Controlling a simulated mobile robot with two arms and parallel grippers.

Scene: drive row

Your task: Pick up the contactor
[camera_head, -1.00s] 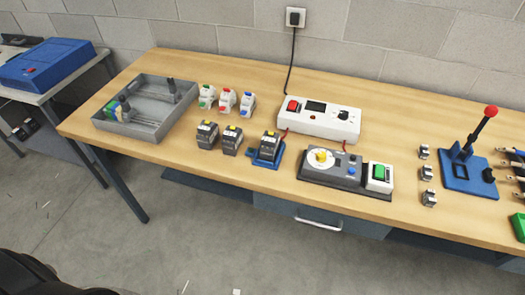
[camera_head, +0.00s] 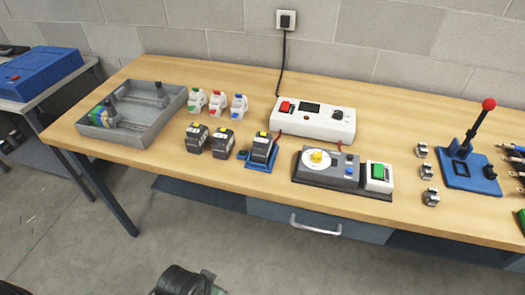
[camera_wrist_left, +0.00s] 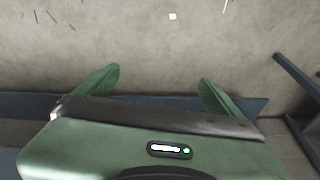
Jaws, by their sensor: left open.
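Dark grey contactor-like blocks with yellow tops stand on the wooden workbench (camera_head: 390,125). Two stand loose side by side, a left block (camera_head: 196,138) and a right block (camera_head: 222,142). A third block (camera_head: 262,149) sits on a blue holder (camera_head: 259,165). I cannot tell which one the task means. My left gripper (camera_wrist_left: 159,75) is open and empty in the left wrist view, its green fingers spread above the concrete floor. In the head view a dark part of my arm shows at the bottom, in front of the bench and apart from the blocks. My right gripper is not in view.
A grey tray (camera_head: 178,108) stands at the bench's left. Small white blocks with coloured tops (camera_head: 217,102) stand behind the dark ones. A white meter box (camera_head: 315,122), a grey dial unit (camera_head: 328,173) and a blue lever stand (camera_head: 468,172) are to the right.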

